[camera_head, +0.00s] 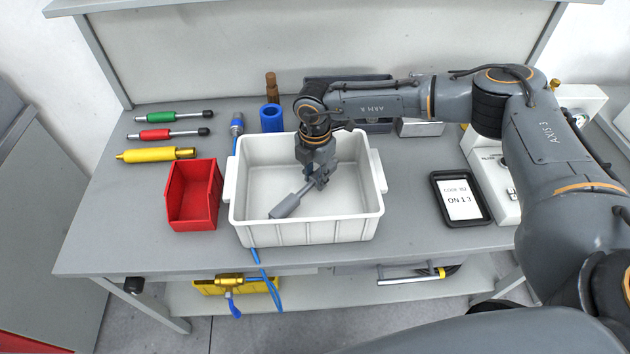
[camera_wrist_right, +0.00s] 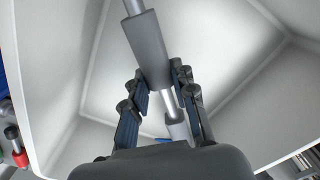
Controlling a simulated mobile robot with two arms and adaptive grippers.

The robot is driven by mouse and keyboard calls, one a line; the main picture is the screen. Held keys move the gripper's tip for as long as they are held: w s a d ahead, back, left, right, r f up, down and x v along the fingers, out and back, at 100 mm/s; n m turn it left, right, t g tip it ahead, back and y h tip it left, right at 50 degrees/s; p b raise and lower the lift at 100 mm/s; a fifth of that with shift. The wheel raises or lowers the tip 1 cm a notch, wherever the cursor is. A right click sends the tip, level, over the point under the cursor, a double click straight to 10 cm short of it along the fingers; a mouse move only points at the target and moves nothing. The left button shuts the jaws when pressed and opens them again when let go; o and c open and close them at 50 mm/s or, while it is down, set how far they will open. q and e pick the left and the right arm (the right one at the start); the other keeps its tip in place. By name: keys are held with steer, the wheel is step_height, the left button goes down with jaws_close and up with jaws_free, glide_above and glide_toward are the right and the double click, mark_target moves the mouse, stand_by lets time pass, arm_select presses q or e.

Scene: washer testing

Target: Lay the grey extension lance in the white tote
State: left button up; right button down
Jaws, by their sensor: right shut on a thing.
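The white tote (camera_head: 305,232) stands on the grey bench, open at the top. My right gripper (camera_head: 318,182) is down inside the tote's opening, shut on the grey extension lance (camera_head: 287,205). The lance slants, its thick grey end toward the tote's front left. In the right wrist view the lance (camera_wrist_right: 150,50) runs between the fingers of my right gripper (camera_wrist_right: 163,88), with the tote's pale floor and walls (camera_wrist_right: 225,50) behind it. I cannot tell whether the lance touches the floor. My left gripper is not in view.
A red bin (camera_head: 193,196) stands close to the tote's left. Green, red and yellow tools (camera_head: 155,155) lie at the back left. A blue cylinder (camera_head: 271,119) stands behind the tote. A black-framed display (camera_head: 461,198) lies to the right, with clear bench between.

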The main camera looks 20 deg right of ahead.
mark_target(315, 178)
step_height(315, 178, down, 2)
steer(key=shift+f, duration=0.45)
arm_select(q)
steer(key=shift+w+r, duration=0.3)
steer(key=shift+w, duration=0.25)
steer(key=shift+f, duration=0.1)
arm_select(e)
steer(key=shift+f, duration=0.1)
steer(key=c, duration=1.1)
jaws_free()
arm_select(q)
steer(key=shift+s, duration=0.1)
